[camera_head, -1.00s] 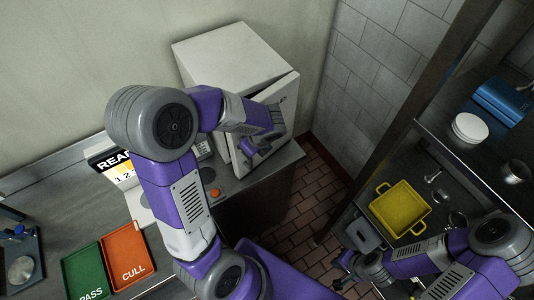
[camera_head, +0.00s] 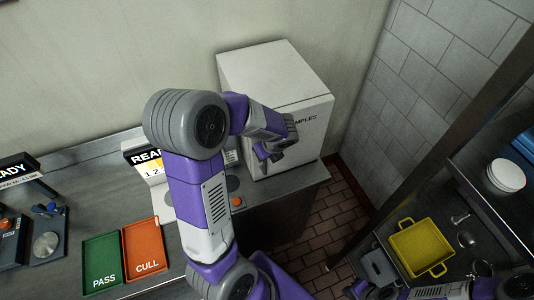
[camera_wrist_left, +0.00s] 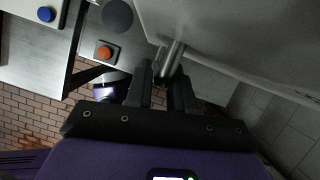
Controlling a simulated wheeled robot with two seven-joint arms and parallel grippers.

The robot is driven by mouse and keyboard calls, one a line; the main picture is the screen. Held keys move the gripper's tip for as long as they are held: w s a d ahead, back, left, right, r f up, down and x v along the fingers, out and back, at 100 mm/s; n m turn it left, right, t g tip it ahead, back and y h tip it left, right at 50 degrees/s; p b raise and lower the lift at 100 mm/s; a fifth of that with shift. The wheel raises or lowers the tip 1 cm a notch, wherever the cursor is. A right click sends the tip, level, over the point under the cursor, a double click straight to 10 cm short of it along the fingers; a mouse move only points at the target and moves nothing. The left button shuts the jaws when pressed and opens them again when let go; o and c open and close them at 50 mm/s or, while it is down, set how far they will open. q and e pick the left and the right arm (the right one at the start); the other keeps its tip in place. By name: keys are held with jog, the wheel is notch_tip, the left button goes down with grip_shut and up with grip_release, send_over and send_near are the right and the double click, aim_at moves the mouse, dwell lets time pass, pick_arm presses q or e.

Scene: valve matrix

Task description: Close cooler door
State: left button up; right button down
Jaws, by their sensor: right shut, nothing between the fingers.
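The white cooler (camera_head: 270,85) stands at the back of the counter. Its door (camera_head: 310,125), lettered "...MPLES", lies against the cooler front; no clear gap shows. My left gripper (camera_head: 270,153) is in front of the door and hides part of it. In the left wrist view, my left gripper (camera_wrist_left: 160,82) has its fingers apart near a metal handle (camera_wrist_left: 172,60) on the white door; whether they touch it I cannot tell. My right gripper (camera_head: 368,290) is shut and empty near the bottom edge, partly cut off.
An orange button (camera_head: 236,201) is on the counter beside my left arm. A green PASS tray (camera_head: 101,255) and an orange CULL tray (camera_head: 144,240) lie at left. A yellow tray (camera_head: 420,240) and white plates (camera_head: 505,176) are on the right shelves. Tiled floor is open between.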

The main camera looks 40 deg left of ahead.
pick_arm(q)
jog(key=shift+o, duration=1.1)
jog(key=shift+s+a, duration=0.15)
jog(key=shift+a, duration=0.15)
jog(key=shift+o, duration=0.4)
jog(key=shift+a, duration=0.1)
jog(key=shift+d+r, duration=0.1)
jog(key=shift+d, duration=0.1)
jog(key=v, duration=0.7)
jog(key=shift+r+p, duration=0.15)
jog(key=shift+p, duration=0.2)
